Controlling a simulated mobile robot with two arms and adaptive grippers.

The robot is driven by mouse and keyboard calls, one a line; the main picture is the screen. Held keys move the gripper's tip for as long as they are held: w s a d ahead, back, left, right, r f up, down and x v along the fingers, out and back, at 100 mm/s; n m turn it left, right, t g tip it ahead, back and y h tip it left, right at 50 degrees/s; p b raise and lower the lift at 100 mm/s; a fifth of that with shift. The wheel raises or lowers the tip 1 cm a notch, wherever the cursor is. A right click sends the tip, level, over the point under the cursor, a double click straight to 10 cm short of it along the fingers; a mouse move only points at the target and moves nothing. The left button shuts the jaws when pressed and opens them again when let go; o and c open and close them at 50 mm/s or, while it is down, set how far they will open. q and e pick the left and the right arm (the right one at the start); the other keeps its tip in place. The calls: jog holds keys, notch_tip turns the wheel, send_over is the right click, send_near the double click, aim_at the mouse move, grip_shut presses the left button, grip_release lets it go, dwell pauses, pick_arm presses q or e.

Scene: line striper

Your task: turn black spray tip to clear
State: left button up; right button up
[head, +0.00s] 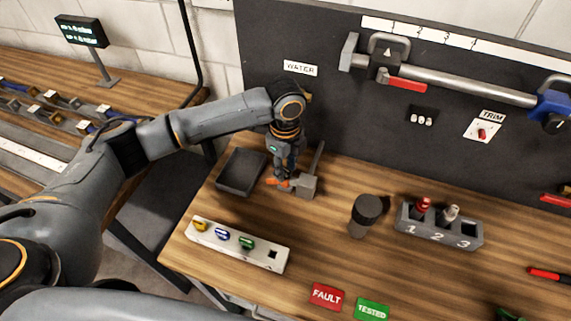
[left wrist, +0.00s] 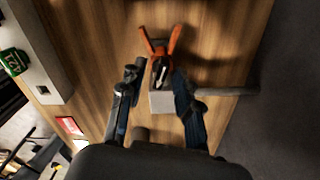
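A grey metal block (head: 304,185) with an upright bar stands on the bench. On it is a part with two orange wings (left wrist: 160,46) and a dark middle with a pale mark; I take this for the black spray tip. The wings also show in the head view (head: 277,183). My left gripper (left wrist: 157,88) reaches down at the block, with its fingers apart on either side of the dark middle. I see no clear contact. In the head view my left gripper (head: 283,168) partly hides the part. My right gripper is not in view.
A white rack (head: 262,257) holds yellow, blue and green tips beside a bare square hole. A black tray (head: 241,172) lies left of the block. A dark cylinder (head: 366,212) and a numbered grey holder (head: 446,239) stand to the right. FAULT (head: 326,296) and TESTED (head: 371,308) plates lie in front.

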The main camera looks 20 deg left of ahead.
pick_arm(q)
jog(key=shift+c, duration=0.4)
grip_shut()
jog(key=shift+r+n+p, duration=0.1)
jog(key=shift+n+p, duration=0.3)
jog(key=shift+p, duration=0.25)
jog(key=shift+n+p, duration=1.3)
jog(key=shift+p, duration=0.1)
jog(key=o, duration=0.7)
grip_release()
